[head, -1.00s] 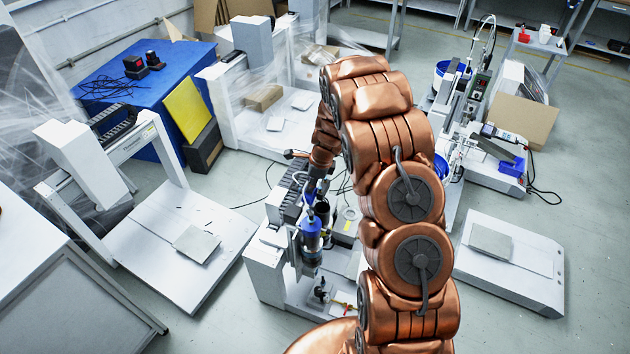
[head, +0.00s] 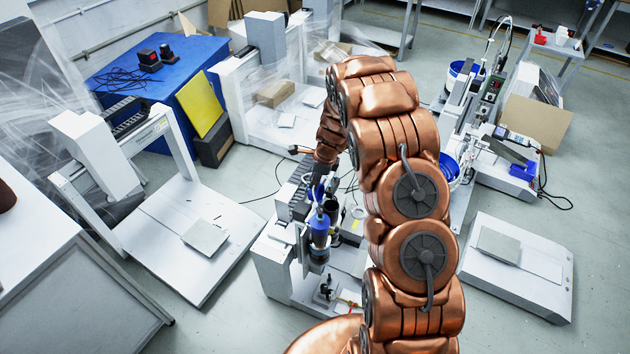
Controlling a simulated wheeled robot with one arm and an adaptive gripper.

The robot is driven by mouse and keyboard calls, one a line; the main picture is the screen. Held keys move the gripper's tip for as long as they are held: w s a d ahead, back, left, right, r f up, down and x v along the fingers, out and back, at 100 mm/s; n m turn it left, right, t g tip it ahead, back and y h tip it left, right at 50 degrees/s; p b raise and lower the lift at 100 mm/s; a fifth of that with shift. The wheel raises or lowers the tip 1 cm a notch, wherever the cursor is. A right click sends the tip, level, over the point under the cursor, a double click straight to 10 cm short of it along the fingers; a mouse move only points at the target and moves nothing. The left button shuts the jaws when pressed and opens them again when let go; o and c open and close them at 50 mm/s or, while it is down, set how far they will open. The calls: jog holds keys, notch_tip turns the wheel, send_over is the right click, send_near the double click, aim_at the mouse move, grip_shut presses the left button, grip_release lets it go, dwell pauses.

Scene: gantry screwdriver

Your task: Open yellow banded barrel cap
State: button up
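A gantry screwdriver station (head: 277,264) stands in the middle of the head view, partly behind my copper arm. An upright barrel with a blue upper part (head: 319,230) is mounted at its front. I cannot make out a yellow band or a separate cap on it at this size. My gripper (head: 321,184) is dark and points down just above and behind the barrel, close to blue parts there. Whether it touches them, and whether its fingers are open, is too small to tell. My arm hides the station's right side.
White gantry machines stand at left (head: 185,235) and behind (head: 285,110). A flat white platform (head: 520,265) lies at right, and a blue-covered table (head: 165,85) at back left. Cables lie on the floor around the station. Some grey floor between machines is clear.

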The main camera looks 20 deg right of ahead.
jog(key=o, duration=0.3)
jog(key=shift+s, duration=0.1)
jog(key=shift+o, duration=0.2)
jog(key=shift+r, duration=0.1)
jog(key=v, duration=1.1)
jog(key=shift+s+r, duration=0.15)
jog(key=shift+r, duration=0.2)
jog(key=shift+d, duration=0.1)
